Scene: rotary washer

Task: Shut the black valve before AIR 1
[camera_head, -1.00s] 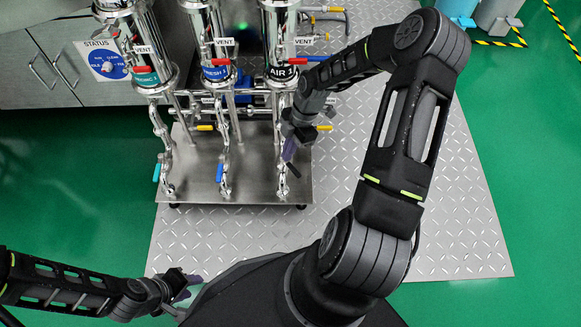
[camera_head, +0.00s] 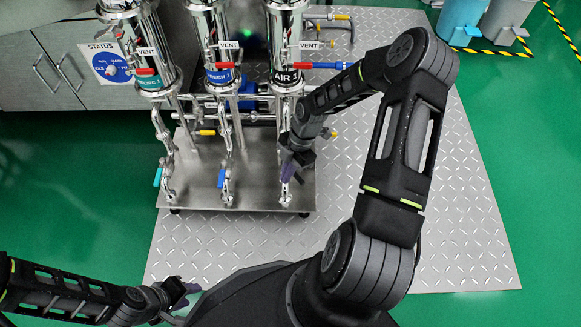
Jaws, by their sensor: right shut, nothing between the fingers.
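The AIR 1 column (camera_head: 286,45) stands at the right of the rig, with its label (camera_head: 285,77) near the bottom. Its pipe runs down to a steel valve (camera_head: 285,192) just above the base plate. The black handle (camera_head: 298,178) shows only in small part beside my right gripper, so its exact angle is hard to tell. My left gripper (camera_head: 187,296) is low at the left, apart from the rig, and looks open.
A blue-handled valve (camera_head: 222,177) and a teal-handled valve (camera_head: 158,176) stand to the left on neighbouring pipes. Yellow handles (camera_head: 205,132) and red vent handles (camera_head: 146,71) sit higher. The diamond-plate floor (camera_head: 240,235) in front of the rig is clear.

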